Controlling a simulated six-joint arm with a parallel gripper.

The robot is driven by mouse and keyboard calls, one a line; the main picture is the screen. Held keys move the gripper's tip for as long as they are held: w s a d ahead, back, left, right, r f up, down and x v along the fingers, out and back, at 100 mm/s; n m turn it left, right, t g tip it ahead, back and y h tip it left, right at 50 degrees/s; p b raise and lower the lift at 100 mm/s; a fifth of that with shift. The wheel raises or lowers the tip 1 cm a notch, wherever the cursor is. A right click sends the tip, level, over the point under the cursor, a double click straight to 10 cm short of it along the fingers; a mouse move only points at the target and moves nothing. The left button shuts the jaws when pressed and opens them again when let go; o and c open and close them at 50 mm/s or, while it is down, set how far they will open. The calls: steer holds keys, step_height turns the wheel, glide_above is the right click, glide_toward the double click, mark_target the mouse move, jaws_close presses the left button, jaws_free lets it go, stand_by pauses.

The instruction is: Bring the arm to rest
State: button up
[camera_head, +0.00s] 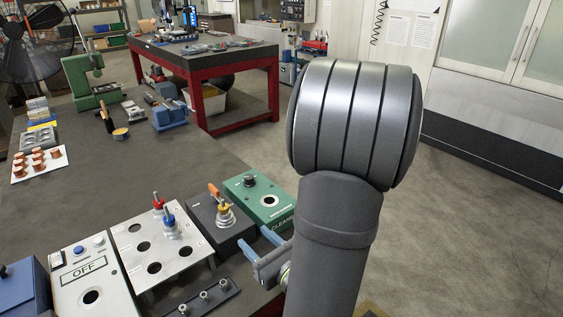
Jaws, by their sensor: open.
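My gripper (262,257) shows low in the middle, its two blue-grey fingers apart with nothing visible between them. Much of its body is hidden behind my own grey arm, which rises on the right side of the picture. The fingers are beside the green box (250,208) marked "CLEANE…" and the dark box with an orange-handled piece (221,210), near the bench's right edge. I cannot tell the exact gap between the fingers and these boxes.
The dark bench (150,180) holds a metal plate with holes (182,262), red and blue-topped pieces on it, an "OFF" panel (92,285), a dark strip with studs (205,303) and copper parts (38,160). A red table (236,95) stands behind. The floor right is open.

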mark_target(228, 209)
steer(key=shift+a, duration=0.1)
steer(key=x, duration=1.6)
steer(key=shift+w+a, duration=0.1)
steer(key=shift+w, duration=0.1)
steer(key=shift+w+a, duration=0.4)
steer(key=shift+s+n+g+y, duration=0.15)
steer(key=shift+n+g+y, duration=0.6)
steer(key=shift+g, duration=0.2)
steer(key=shift+s+n+g+y, duration=0.1)
steer(key=shift+n+g+y, duration=0.6)
steer(key=shift+g, duration=0.25)
steer(key=shift+v, duration=3.05)
